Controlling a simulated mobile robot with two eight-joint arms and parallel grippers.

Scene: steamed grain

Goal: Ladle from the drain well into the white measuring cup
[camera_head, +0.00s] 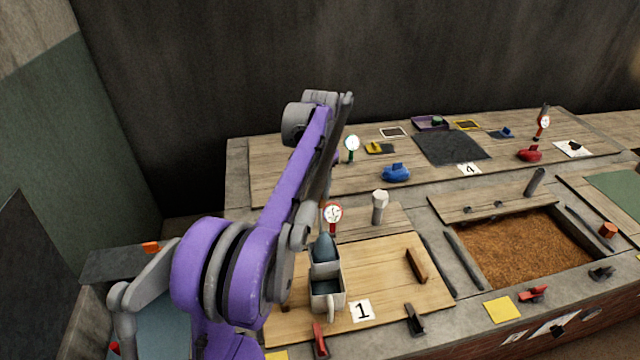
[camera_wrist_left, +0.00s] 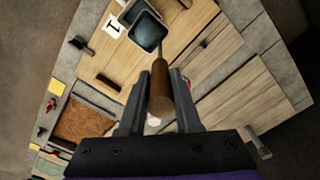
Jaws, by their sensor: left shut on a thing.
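My left gripper (camera_wrist_left: 159,75) is shut on a brown wooden handle (camera_wrist_left: 160,98) in the left wrist view, which I take as the ladle's. Beyond its fingertips is a dark square vessel with a pale rim (camera_wrist_left: 148,34); whether the handle joins it is unclear. A pale square cup with a side handle (camera_head: 327,290), likely the white measuring cup, stands on the wooden board beside the "1" card. A grey pointed shape (camera_head: 323,247) shows right behind it. In the head view my arm hides the gripper. I cannot make out the drain well. My right gripper is out of view.
A sunken bed of brown grain (camera_head: 525,250) lies to the right. A wooden block (camera_head: 416,265) and a black clip (camera_head: 414,319) are on the board's right side. A red-rimmed gauge (camera_head: 333,214) and a pale post (camera_head: 379,205) stand behind the cup.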

